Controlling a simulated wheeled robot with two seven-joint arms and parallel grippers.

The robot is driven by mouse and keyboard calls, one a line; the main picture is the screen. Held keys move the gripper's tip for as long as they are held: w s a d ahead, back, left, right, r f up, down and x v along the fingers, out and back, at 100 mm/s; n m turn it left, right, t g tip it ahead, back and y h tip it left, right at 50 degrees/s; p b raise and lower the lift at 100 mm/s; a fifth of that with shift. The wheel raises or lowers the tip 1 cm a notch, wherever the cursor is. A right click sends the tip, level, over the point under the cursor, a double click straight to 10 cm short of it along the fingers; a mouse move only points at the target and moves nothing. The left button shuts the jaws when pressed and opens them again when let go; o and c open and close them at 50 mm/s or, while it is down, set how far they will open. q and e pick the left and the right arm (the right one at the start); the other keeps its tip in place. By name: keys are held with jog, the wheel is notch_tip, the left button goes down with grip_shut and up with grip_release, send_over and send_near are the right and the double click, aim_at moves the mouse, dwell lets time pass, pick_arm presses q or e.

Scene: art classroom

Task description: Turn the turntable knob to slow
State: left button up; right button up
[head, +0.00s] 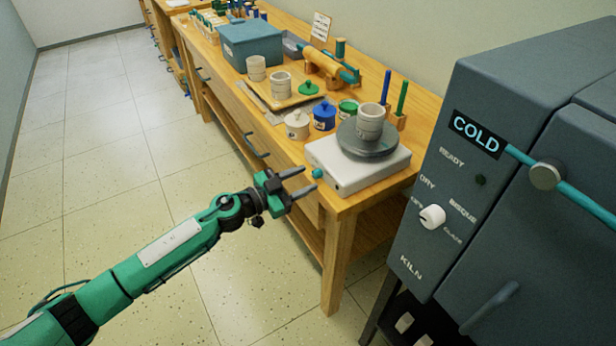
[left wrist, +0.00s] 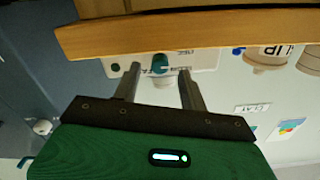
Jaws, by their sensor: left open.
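The turntable (head: 340,178) has a white base and a grey round wheel head (head: 351,146), with a pale cup (head: 370,122) standing on it. Its teal knob (head: 317,173) sits on the base's front face, near the table edge. My left gripper (head: 303,181) is open and empty, just in front of the knob and apart from it. In the left wrist view the knob (left wrist: 160,63) shows between and beyond the fingers (left wrist: 157,80). Lettering beside it is too small to read fully, so its setting cannot be told. My right gripper is not in view.
The wooden table (head: 335,215) carries lidded jars (head: 323,115), a tray with cups (head: 295,98) and a blue-grey bin (head: 251,45). A grey kiln (head: 465,190) with a white dial stands close at the right. The tiled floor (head: 120,180) at left is clear.

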pick_arm(q)
jog(key=shift+x, duration=1.05)
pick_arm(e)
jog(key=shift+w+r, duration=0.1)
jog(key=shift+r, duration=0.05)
pick_arm(q)
grip_shut()
jog(key=shift+m+p, duration=0.4)
jog(key=shift+m, duration=0.2)
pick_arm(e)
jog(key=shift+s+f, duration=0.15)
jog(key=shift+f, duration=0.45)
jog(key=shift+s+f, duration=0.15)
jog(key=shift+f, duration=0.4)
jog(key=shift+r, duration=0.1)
